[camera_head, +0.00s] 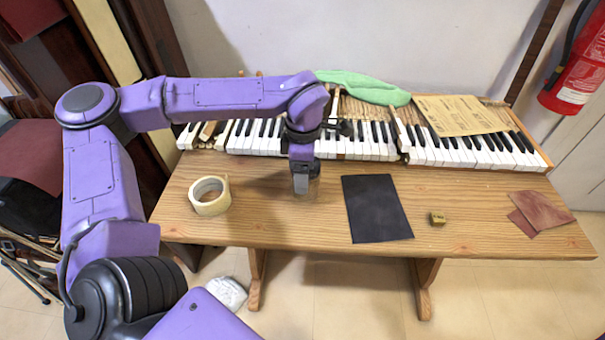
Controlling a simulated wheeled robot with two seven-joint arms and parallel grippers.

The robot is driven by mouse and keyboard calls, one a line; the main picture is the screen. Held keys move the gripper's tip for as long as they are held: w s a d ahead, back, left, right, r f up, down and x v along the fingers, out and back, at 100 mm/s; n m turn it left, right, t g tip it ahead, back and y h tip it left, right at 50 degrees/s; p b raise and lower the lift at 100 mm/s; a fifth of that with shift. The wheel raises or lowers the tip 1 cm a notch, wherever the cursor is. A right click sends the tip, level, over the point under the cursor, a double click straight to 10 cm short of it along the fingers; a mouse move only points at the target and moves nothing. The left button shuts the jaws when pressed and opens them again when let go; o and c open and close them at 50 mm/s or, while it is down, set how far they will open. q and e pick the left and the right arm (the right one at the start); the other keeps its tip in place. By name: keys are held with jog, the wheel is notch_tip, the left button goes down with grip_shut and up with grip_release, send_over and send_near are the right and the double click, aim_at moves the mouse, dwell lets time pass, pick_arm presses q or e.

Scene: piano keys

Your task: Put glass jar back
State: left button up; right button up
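My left arm reaches in from the left, and its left gripper (301,184) points down over the wooden table, just in front of the piano keys. The fingers are small and seen nearly end-on, so I cannot tell whether they are open or shut. A faint see-through patch shows beside the fingertips. It may be the glass jar, but I cannot make out a clear outline. No other glass jar is visible. My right gripper is not in view.
On the table (270,225) are a tape roll (197,204), a black sheet (376,222), a small yellowish block (437,218) and reddish-brown sandpaper (545,210). Piano keys (470,155) line the back, with a green cloth (365,86) and paper (455,115) on top.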

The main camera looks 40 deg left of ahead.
pick_arm(q)
jog(key=shift+f, duration=0.85)
jog(key=o, duration=1.5)
jog(key=shift+c, duration=0.2)
notch_tip(320, 180, up, 12)
jog(key=shift+r+p, duration=0.1)
jog(key=shift+p, duration=0.2)
